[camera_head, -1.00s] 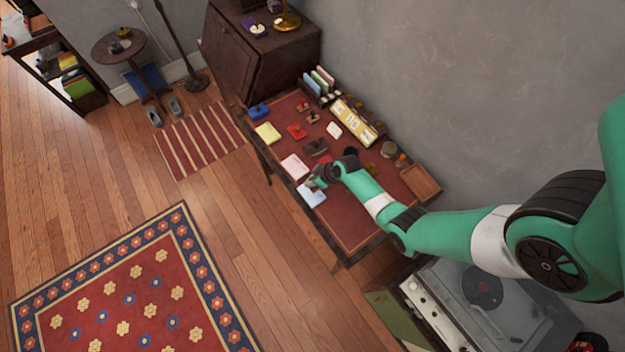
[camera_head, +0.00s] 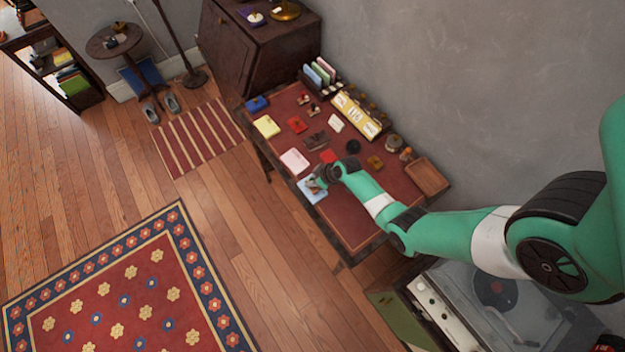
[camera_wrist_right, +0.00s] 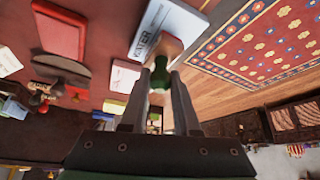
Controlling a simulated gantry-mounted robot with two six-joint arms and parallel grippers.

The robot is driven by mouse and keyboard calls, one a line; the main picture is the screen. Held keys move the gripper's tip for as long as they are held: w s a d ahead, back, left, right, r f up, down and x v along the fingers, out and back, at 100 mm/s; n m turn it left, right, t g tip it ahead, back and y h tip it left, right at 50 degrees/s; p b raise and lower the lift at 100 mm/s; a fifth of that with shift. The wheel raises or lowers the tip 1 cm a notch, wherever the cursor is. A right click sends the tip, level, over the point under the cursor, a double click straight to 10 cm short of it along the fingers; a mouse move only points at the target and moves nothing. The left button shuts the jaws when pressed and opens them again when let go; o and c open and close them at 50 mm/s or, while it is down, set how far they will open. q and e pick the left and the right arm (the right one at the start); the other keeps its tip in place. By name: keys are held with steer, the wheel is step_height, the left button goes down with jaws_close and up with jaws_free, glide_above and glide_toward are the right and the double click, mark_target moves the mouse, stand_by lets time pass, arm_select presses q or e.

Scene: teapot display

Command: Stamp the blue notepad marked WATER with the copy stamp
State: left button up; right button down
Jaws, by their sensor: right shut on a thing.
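The blue notepad (camera_head: 308,194) lies at the front edge of the desk in the head view. In the right wrist view, the notepad (camera_wrist_right: 165,20) shows the printed word WATER. My right gripper (camera_head: 314,184) is over the notepad, partly covering it. In the right wrist view, my right gripper (camera_wrist_right: 158,78) is shut on a stamp (camera_wrist_right: 157,92) with a green handle and a pale pinkish base. The stamp's base overlaps the notepad's edge in that view; I cannot tell whether they touch. The stamp's marking is hidden. My left gripper is not in view.
A pink notepad (camera_head: 294,160) and a yellow notepad (camera_head: 266,127) lie along the desk's front edge. A red ink pad (camera_head: 297,125) and a dark stamp rack (camera_head: 316,141) are farther back. A yellow calendar block (camera_head: 357,116) and a wooden tray (camera_head: 428,178) stand near the wall.

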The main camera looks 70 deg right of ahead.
steer(key=shift+f+b, duration=0.55)
steer(key=shift+f, duration=0.05)
stand_by(1.6)
step_height(320, 180, up, 7)
steer(key=p, duration=0.7)
steer(key=shift+r, duration=0.15)
